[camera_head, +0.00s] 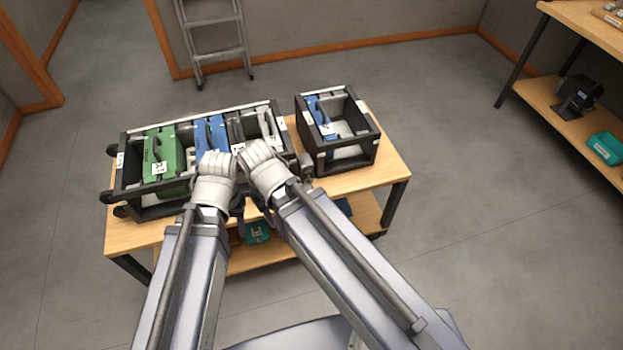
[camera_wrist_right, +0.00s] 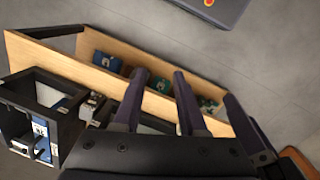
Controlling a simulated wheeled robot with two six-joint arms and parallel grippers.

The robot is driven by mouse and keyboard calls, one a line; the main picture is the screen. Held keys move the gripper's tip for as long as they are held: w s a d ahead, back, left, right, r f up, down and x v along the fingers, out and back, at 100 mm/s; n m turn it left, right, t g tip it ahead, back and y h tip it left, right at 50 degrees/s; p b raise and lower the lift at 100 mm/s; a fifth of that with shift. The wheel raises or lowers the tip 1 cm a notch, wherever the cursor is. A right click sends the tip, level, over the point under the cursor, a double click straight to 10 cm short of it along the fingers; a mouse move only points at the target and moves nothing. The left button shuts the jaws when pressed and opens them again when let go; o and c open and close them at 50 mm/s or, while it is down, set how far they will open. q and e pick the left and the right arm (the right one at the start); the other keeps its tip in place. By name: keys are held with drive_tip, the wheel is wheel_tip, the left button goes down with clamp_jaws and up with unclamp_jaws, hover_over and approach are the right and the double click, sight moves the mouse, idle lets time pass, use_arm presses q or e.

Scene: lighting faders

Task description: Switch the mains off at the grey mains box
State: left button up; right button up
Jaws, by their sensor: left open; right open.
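A small grey box-like unit (camera_head: 306,165) sits on the table between the two black racks; it also shows in the right wrist view (camera_wrist_right: 92,105). I cannot make out its switch or which way it is set. My left gripper (camera_head: 238,204) is low in front of the long rack, partly hidden by its own white wrist. My right gripper (camera_wrist_right: 160,76) shows its two dark fingers apart, with nothing between them, over the table's front edge. In the head view its fingers are mostly hidden by the arm. The grey unit lies just beyond my right forearm.
The long black rack (camera_head: 190,117) holds green, blue and grey modules. A smaller rack (camera_head: 365,125) with a blue module stands at the right of the wooden table (camera_head: 395,160). Teal items lie on its lower shelf.

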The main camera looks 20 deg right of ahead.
drive_tip(key=w+d+f+m+b, duration=0.1)
drive_tip(key=w+d+m, duration=0.1)
drive_tip(key=w+m, duration=0.1)
drive_tip(key=w+d+f+m+y+b, duration=0.1)
drive_tip(key=w+d+m, duration=0.1)
drive_tip(key=w+m, duration=0.1)
drive_tip(key=w+d+f+m+y, duration=0.1)
drive_tip(key=w+d+m, duration=0.1)
drive_tip(key=w+m, duration=0.1)
drive_tip(key=shift+w+d+b, duration=0.35)
drive_tip(key=shift+w+b, duration=0.05)
clamp_jaws()
drive_tip(key=w+d+m+t+y+b, duration=0.1)
drive_tip(key=w+d+m, duration=0.3)
drive_tip(key=d+m, duration=0.2)
drive_tip(key=w+d+f+m+t+y+b, duration=0.1)
drive_tip(key=w+d+m+y, duration=0.1)
drive_tip(key=w+d+m, duration=0.3)
drive_tip(key=d+m, duration=0.1)
drive_tip(key=d, duration=0.2)
drive_tip(key=shift+d+t+b, duration=0.35)
drive_tip(key=shift+d+t, duration=0.05)
drive_tip(key=shift+w, duration=0.1)
